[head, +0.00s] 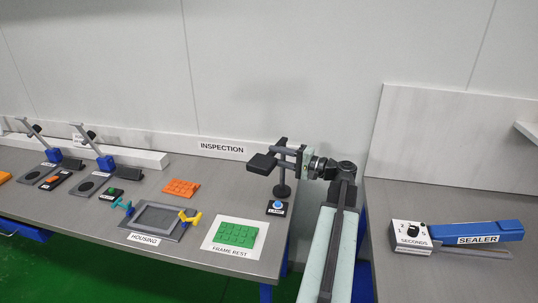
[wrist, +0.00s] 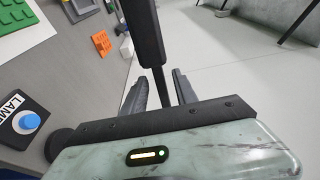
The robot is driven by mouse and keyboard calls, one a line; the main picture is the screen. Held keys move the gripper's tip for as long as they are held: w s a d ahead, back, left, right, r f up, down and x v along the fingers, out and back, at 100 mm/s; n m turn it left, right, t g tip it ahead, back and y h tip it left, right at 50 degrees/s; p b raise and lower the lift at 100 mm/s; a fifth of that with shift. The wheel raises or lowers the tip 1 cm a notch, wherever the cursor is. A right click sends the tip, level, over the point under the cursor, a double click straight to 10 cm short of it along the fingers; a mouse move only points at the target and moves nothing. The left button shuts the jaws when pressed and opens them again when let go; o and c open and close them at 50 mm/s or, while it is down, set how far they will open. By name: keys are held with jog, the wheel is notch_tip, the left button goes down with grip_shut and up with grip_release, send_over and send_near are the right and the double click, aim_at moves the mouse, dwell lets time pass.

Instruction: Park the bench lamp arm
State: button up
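The black bench lamp has a boxy head (head: 262,163) pointing left and a round foot (head: 282,190) near the right end of the bench, in the head view. Beside its foot is a blue button (head: 277,205) on a LAMP plate; the button also shows in the wrist view (wrist: 29,122). My gripper (head: 290,164) is at the lamp's upper part, coming from the right. In the wrist view a black lamp bar (wrist: 147,35) runs down between the two spread fingers of my gripper (wrist: 160,92). Gaps seem to show on both sides; contact cannot be told.
A green block in the FRAME REST (head: 236,235), a HOUSING fixture (head: 160,218) with teal and yellow clamps, and an orange block (head: 181,188) lie left of the lamp. A blue sealer (head: 480,232) stands on the right bench. A floor gap separates the benches.

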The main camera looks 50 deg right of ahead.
jog(key=shift+x, duration=1.1)
grip_shut()
dwell(0.6)
